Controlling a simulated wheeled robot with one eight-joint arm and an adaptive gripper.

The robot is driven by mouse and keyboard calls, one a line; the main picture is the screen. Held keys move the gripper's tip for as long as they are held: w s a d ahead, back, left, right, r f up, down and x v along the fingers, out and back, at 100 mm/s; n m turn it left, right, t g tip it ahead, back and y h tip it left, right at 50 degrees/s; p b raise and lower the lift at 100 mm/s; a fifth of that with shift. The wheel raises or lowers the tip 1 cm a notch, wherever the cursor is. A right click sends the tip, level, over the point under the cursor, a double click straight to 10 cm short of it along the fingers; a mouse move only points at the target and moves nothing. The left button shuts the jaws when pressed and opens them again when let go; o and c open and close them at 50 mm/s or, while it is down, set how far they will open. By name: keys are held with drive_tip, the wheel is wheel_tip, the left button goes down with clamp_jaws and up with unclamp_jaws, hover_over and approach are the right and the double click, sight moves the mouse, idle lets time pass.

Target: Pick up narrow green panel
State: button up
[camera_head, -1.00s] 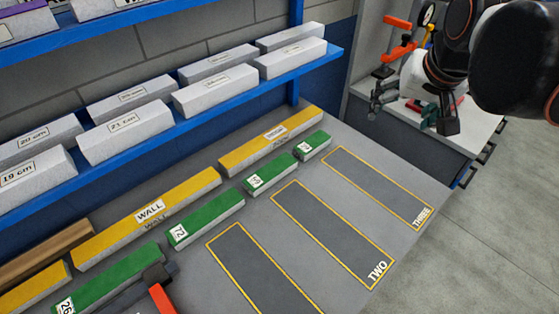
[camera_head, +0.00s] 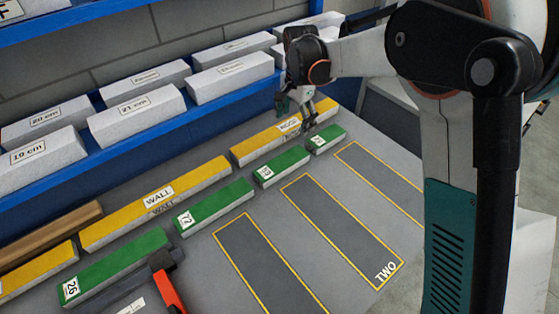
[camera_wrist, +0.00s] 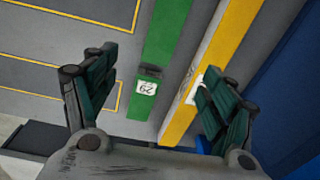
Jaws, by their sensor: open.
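Several green panels lie in a row on the grey table: a long one (camera_head: 115,268), two mid-length ones (camera_head: 214,207) (camera_head: 282,167) and a short one (camera_head: 326,139) at the far right end. I cannot tell which of them the task calls narrow. My gripper (camera_head: 297,112) is open and empty, above the far right end of the row, near the short panel and a yellow panel (camera_head: 245,150). In the wrist view, a green panel with a white number label (camera_wrist: 168,40) runs between the open fingers (camera_wrist: 152,75), below them.
Yellow panels (camera_head: 205,180) lie just behind the green row; one also shows in the wrist view (camera_wrist: 222,50). A blue shelf (camera_head: 130,157) with white blocks rises behind. Yellow-outlined slots (camera_head: 340,220) lie in front, clear. A red-handled tool (camera_head: 168,290) lies at the front left.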

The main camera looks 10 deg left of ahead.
drive_tip(key=a+f, duration=0.3)
drive_tip(key=f, duration=0.3)
drive_tip(key=b, duration=0.3)
hover_over(282, 163)
drive_tip(key=shift+m+g, duration=0.3)
drive_tip(key=shift+m, duration=0.1)
drive_tip(key=f, duration=0.8)
drive_tip(key=shift+w, duration=0.35)
drive_tip(key=shift+s+f+b, duration=0.15)
drive_tip(key=shift+f+b, duration=0.55)
drive_tip(key=shift+f, duration=0.8)
drive_tip(key=shift+s+f+b, duration=0.1)
drive_tip(key=shift+f+b, duration=0.55)
drive_tip(key=shift+f, duration=0.8)
drive_tip(key=shift+r, duration=0.1)
drive_tip(key=c, duration=1.2)
